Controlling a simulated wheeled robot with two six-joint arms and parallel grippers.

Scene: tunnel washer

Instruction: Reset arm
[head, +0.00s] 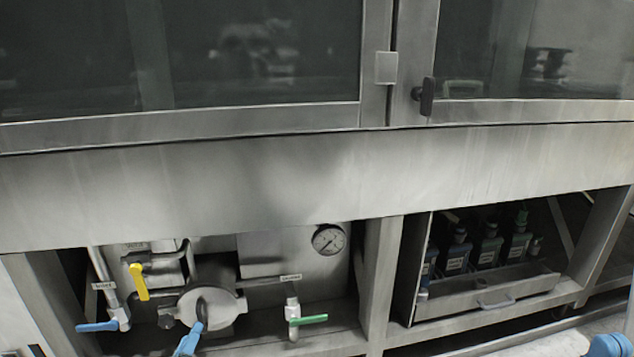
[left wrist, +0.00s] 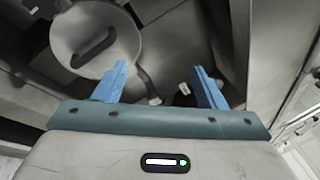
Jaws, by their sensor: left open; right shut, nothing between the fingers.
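My left gripper (head: 188,344) shows only as a blue fingertip at the bottom edge of the head view, below the round metal cover (head: 225,306). In the left wrist view, its two blue fingers (left wrist: 160,75) are apart with nothing between them. The round cover (left wrist: 72,25) with its dark handle (left wrist: 95,48) lies beyond the fingers, at the upper left. My right gripper (head: 609,345) is a blue shape at the bottom right corner of the head view, shut and empty, mostly cut off.
A blue-handled valve (head: 98,326), a yellow handle (head: 139,282), a green-handled valve (head: 308,319) and a gauge (head: 328,240) fill the left bay. Dark bottles (head: 487,248) stand in a metal tray (head: 510,291) at right. A steel panel (head: 300,180) spans above, below glass doors.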

